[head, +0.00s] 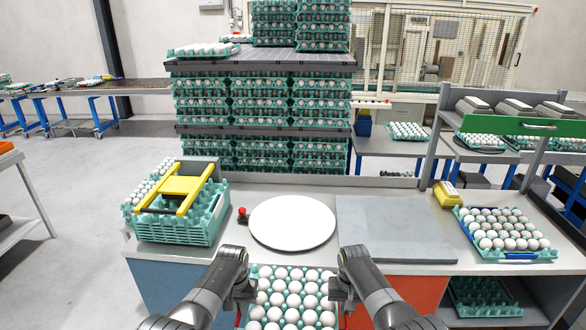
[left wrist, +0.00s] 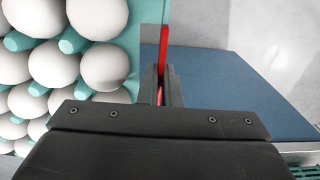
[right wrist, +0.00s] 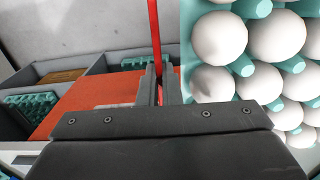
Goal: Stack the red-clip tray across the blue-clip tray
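The red-clip tray (head: 254,269), teal and full of white eggs, is held between my two grippers at the front edge of the workbench. My left gripper (head: 241,302) is shut on its left red clip (left wrist: 163,48). My right gripper (head: 344,302) is shut on its right red clip (right wrist: 154,35). The tray's near end is cut off in the head view. The blue-clip tray (head: 548,255), also full of white eggs, lies on the right end of the bench, with a blue clip (head: 521,256) at its near side.
A round white plate (head: 292,222) and a grey slab (head: 390,228) lie on the bench, both bare. Teal trays with a yellow frame (head: 182,186) stand at the left. A red button (head: 242,214) and a yellow box (head: 446,194) stand nearby. Stacked egg trays rise behind.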

